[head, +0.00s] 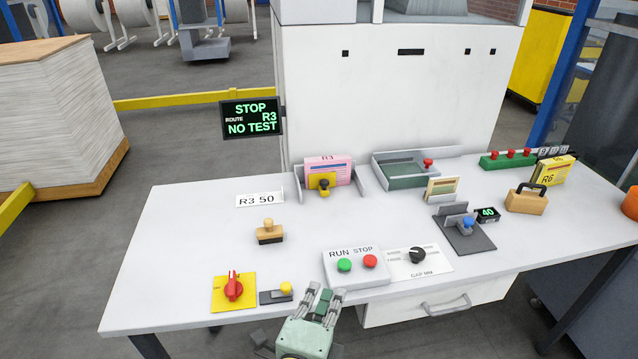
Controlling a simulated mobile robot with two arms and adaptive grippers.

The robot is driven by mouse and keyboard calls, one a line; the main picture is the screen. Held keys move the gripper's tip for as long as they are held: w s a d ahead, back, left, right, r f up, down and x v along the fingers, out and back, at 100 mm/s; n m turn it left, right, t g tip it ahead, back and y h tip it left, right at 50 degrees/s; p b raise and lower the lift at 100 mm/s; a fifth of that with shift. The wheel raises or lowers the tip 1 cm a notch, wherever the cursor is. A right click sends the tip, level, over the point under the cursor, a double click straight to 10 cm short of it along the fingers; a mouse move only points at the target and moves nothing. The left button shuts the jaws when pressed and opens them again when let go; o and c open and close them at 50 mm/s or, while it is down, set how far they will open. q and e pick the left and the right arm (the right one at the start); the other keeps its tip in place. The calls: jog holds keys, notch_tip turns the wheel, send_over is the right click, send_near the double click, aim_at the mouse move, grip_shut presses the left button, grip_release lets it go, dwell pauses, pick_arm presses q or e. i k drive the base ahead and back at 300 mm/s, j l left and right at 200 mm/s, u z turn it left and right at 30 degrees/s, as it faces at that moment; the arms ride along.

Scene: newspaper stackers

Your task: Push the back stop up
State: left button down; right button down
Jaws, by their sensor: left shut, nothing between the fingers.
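I cannot tell for sure which part is the back stop. One candidate is the grey upright plate (452,209) with a blue knob (468,222) on a dark grey base, right of the middle of the white table. Another is the grey-walled tray (447,152) with a green floor and a red knob (428,163), farther back. My left gripper (325,292) is at the table's front edge, below the RUN/STOP box, shut and empty. It is apart from both fixtures, well to their front left. My right gripper is not in view.
A small 40 display (487,215) stands beside the blue knob. A wooden stamp (270,233) and red switch (233,288) are left.

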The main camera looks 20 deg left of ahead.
aim_at(321, 181)
jog(key=i+j, duration=0.75)
